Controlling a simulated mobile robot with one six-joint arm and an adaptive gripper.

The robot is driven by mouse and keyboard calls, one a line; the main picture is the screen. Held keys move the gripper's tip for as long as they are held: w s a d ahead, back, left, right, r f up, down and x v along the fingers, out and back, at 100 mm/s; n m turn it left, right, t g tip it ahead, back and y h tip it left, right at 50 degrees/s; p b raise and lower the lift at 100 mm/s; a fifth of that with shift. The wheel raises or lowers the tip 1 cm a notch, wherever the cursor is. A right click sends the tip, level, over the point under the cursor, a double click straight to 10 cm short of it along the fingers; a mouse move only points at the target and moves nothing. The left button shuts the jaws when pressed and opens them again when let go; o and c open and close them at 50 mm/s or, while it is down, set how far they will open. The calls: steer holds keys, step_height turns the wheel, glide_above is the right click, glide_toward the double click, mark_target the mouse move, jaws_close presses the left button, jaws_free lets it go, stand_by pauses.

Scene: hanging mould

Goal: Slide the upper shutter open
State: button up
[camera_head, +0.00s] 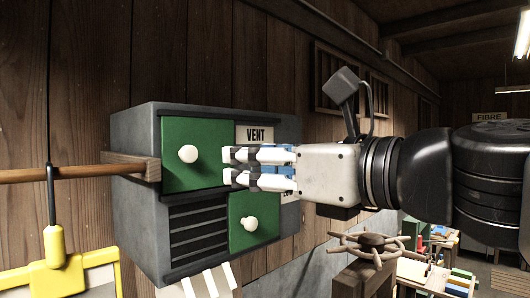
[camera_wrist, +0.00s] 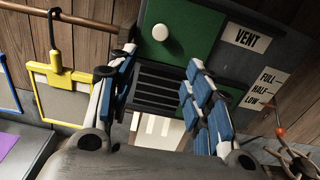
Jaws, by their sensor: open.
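The upper shutter (camera_head: 210,135) is a green panel with a round white knob (camera_head: 188,153), at the upper left of a grey vent box's front. It also shows at the top of the wrist view (camera_wrist: 190,22), with its knob (camera_wrist: 160,32). My gripper (camera_head: 229,166) is open, its fingers pointing left, in front of the upper shutter's right edge. The knob lies to the left of the fingertips and looks apart from them. In the wrist view the knob shows beyond the gap between the fingers (camera_wrist: 161,58), with nothing held.
A lower green shutter (camera_head: 265,208) with a white knob sits below right; dark louvres (camera_head: 197,230) are left of it. A VENT label (camera_head: 255,135) is beside the upper shutter. A wooden rail (camera_head: 75,174) with a yellow hanger runs left. A spoked handwheel (camera_head: 372,246) stands below my arm.

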mark_target(191, 153)
steer(key=x, duration=0.5)
steer(key=p+x, duration=0.1)
steer(key=x, duration=0.5)
steer(key=r+x, duration=0.1)
steer(key=x, duration=0.5)
steer(key=shift+w+a+p, duration=0.15)
steer(key=shift+a+p, duration=0.1)
steer(key=shift+p, duration=0.1)
jaws_close()
